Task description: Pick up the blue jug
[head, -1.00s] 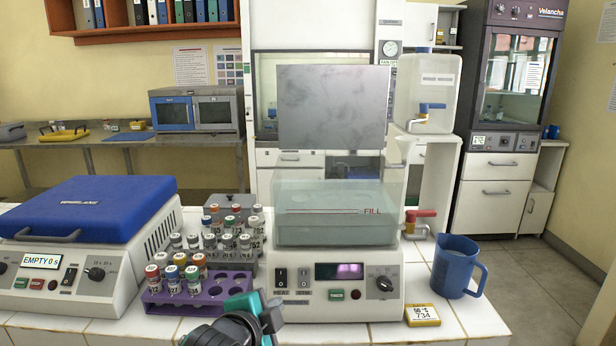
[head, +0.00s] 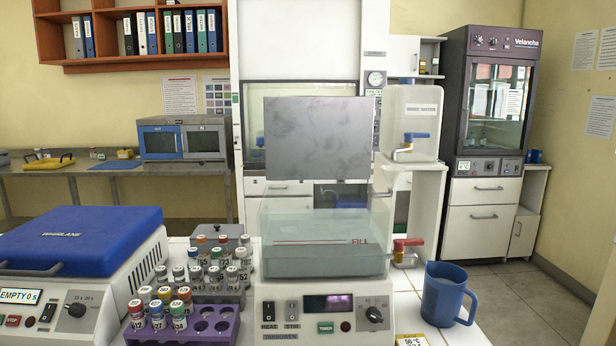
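The blue jug (head: 444,295) stands upright on the white tiled bench at the right, just right of the water bath. Its handle points right, and its inside looks pale near the rim. Neither of my grippers is in the head view, so nothing is seen touching the jug.
A purple vial rack (head: 222,325) and a blue-lidded centrifuge (head: 80,240) fill the left. A yellow-edged timer (head: 411,340) lies in front.

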